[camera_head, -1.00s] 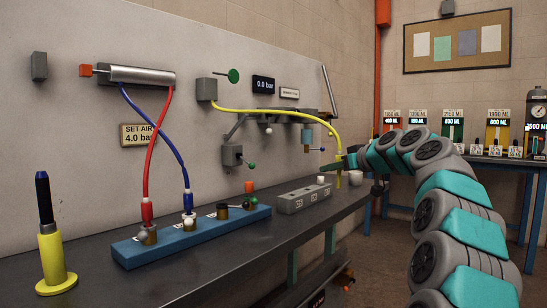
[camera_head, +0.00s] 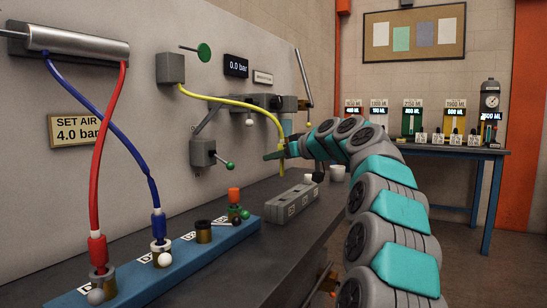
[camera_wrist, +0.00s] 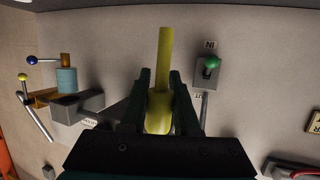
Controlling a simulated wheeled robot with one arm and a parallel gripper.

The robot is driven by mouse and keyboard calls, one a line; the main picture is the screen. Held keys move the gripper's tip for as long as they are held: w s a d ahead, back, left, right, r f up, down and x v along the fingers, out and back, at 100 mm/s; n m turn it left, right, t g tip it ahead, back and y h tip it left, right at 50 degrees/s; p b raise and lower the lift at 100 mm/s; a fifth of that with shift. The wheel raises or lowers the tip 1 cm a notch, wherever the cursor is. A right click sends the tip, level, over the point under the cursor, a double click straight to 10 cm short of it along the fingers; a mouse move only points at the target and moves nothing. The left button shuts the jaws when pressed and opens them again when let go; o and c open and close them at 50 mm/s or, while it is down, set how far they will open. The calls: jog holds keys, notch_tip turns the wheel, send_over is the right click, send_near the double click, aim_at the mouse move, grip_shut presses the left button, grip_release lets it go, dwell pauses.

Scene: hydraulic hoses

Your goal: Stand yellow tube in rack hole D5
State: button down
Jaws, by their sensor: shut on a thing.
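The yellow tube (camera_head: 235,103) is a thin hose that runs from a grey wall block (camera_head: 170,68) in an arc to my gripper (camera_head: 276,154). In the wrist view my gripper (camera_wrist: 161,88) is shut on the yellow tube's thicker end (camera_wrist: 159,110), with a straight yellow length (camera_wrist: 165,58) reaching past the fingertips. The blue rack (camera_head: 205,254) lies on the bench at the lower left, with several brass sockets along it. A grey block with labelled positions (camera_head: 292,203) lies on the bench below my gripper. The labels are too small to read, so I cannot tell which is D5.
A red hose (camera_head: 97,170) and a blue hose (camera_head: 130,150) stand in the blue rack's sockets. A green-knobbed lever (camera_head: 228,165) juts from the wall.

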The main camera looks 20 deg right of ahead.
jog(key=shift+f+b, duration=0.2)
jog(key=shift+b, duration=0.3)
jog(key=b, duration=0.5)
send_over(276, 198)
jog(key=f, duration=0.5)
jog(key=shift+w+f, duration=0.2)
jog(key=shift+w, duration=0.1)
jog(key=shift+b, duration=0.6)
dwell(0.9)
jog(key=shift+f+b, duration=2.8)
jog(key=shift+f, duration=0.1)
jog(key=c, duration=0.6)
grip_release()
jog(key=shift+s+d, duration=0.1)
jog(key=shift+s, duration=0.05)
